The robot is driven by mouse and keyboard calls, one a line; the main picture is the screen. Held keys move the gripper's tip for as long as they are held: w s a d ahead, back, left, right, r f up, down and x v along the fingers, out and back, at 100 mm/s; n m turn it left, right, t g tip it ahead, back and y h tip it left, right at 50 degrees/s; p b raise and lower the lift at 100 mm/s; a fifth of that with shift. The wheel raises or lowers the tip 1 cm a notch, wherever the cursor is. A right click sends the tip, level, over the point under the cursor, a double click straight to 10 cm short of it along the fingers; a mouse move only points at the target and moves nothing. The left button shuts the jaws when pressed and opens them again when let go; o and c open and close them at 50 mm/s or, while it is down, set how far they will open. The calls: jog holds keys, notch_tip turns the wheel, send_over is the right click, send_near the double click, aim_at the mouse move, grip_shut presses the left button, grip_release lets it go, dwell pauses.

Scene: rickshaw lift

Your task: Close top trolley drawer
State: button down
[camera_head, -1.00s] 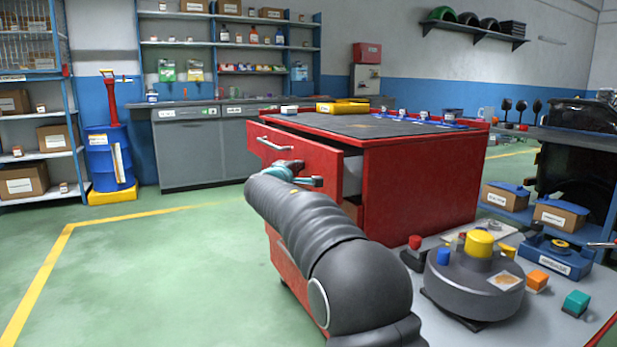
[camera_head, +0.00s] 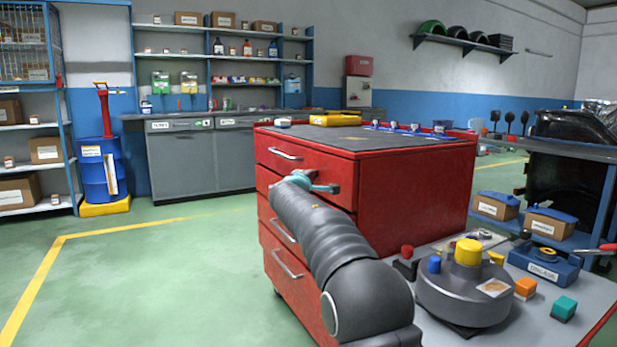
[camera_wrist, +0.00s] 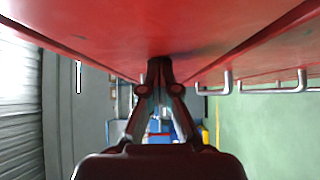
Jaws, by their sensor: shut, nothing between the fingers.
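The red trolley (camera_head: 410,190) stands in the middle of the body view, with a dark top mat. Its top drawer (camera_head: 330,172), with a silver handle (camera_head: 284,154), sits flush with the trolley front, and no gap shows at its side edge. My gripper (camera_head: 327,187) is shut and empty, at the right end of the top drawer's front. In the wrist view my gripper (camera_wrist: 160,68) has its closed fingertips against or very near the red front; I cannot tell whether they touch.
Lower drawer handles (camera_head: 283,230) stick out below my arm. A grey work surface (camera_head: 590,290) with a round grey fixture (camera_head: 465,295) and small coloured blocks lies at the right. Green floor is free at the left. A blue drum (camera_head: 100,170) stands farther back.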

jog(key=shift+d, duration=0.35)
